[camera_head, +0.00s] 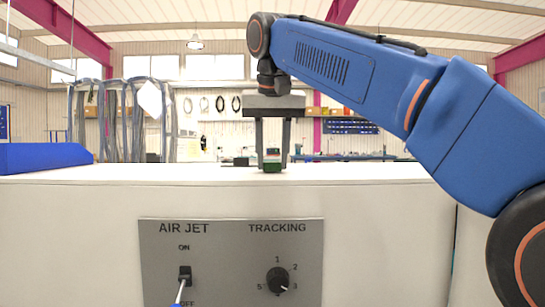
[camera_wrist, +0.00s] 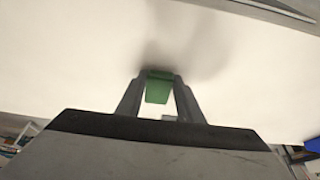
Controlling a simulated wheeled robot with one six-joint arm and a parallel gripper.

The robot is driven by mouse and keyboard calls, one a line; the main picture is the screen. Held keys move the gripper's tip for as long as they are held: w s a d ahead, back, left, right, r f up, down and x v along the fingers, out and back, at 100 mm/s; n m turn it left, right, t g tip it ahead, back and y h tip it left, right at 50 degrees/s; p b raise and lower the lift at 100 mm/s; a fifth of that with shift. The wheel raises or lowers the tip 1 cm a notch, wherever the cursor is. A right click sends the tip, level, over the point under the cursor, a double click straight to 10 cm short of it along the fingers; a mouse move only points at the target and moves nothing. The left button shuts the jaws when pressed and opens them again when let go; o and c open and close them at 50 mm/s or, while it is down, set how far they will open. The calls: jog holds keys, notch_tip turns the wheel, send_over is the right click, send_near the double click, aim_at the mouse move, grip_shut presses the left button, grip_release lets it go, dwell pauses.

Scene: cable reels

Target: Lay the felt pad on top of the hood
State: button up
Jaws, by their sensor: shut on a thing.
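The felt pad (camera_head: 271,160) is a small green block with a dark top, held between the fingertips of my gripper (camera_head: 272,150). My gripper is shut on it and points straight down. The pad is at the top surface of the white hood (camera_head: 390,173); I cannot tell whether it touches. In the wrist view the green pad (camera_wrist: 158,88) sits between the two grey fingers, with the pale hood top (camera_wrist: 80,60) beyond it and a soft shadow around the fingertips.
A grey panel (camera_head: 230,265) on the hood's front carries an AIR JET switch (camera_head: 185,277) and a TRACKING knob (camera_head: 277,281). A blue object (camera_head: 45,157) stands at the left end. The hood top beside my gripper is clear.

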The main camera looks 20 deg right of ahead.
jog(key=shift+f, duration=0.1)
jog(key=o, duration=1)
jog(key=d+v, duration=0.1)
jog(key=v, duration=0.6)
jog(key=shift+a+r, duration=0.4)
jog(key=shift+a, duration=0.1)
jog(key=shift+s, duration=0.1)
